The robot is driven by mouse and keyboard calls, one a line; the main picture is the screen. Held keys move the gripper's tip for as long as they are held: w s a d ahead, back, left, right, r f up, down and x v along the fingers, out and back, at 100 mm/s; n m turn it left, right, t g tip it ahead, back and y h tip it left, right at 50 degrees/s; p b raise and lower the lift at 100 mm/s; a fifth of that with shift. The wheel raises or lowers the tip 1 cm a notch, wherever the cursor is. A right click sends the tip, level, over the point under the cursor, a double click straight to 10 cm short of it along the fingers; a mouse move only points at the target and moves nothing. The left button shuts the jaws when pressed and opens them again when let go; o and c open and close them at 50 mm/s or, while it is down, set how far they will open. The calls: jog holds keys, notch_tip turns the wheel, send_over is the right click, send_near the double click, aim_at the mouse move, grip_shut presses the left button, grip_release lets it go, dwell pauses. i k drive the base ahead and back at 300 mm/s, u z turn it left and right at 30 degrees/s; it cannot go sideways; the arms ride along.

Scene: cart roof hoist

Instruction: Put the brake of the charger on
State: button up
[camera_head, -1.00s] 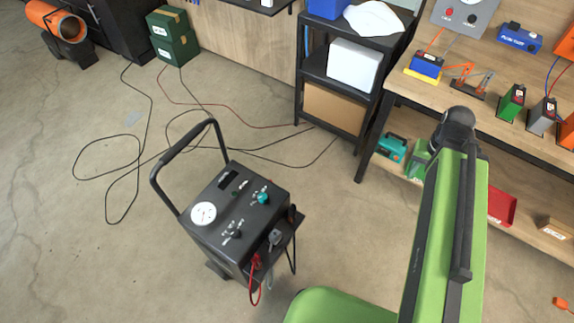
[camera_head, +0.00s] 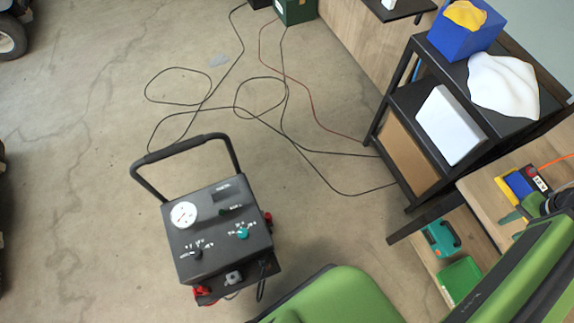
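The charger (camera_head: 218,220) is a dark wheeled box with a black push handle (camera_head: 186,146), a white round gauge and teal and black knobs on its top. It stands upright on the concrete floor at the lower left of the middle. Red clamps (camera_head: 203,292) and a small grey part (camera_head: 233,278) show at its front edge. I cannot make out its brake or wheels; its lower part is hidden by its own body. My green arm crosses the lower right, and my gripper is not clearly visible.
A black shelf (camera_head: 393,118) with a white box, a blue bin and a cloth stands at the upper right. A wooden workbench (camera_head: 497,190) is at the right. Loose cables (camera_head: 262,100) lie on the floor behind the charger. The floor left of the charger is clear.

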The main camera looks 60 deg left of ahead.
aim_at(268, 218)
jog(key=u, duration=2.55)
jog(key=k, duration=0.85)
jog(key=i, duration=0.85)
jog(key=u, duration=0.45)
jog(key=k, duration=0.1)
jog(key=u, duration=0.5)
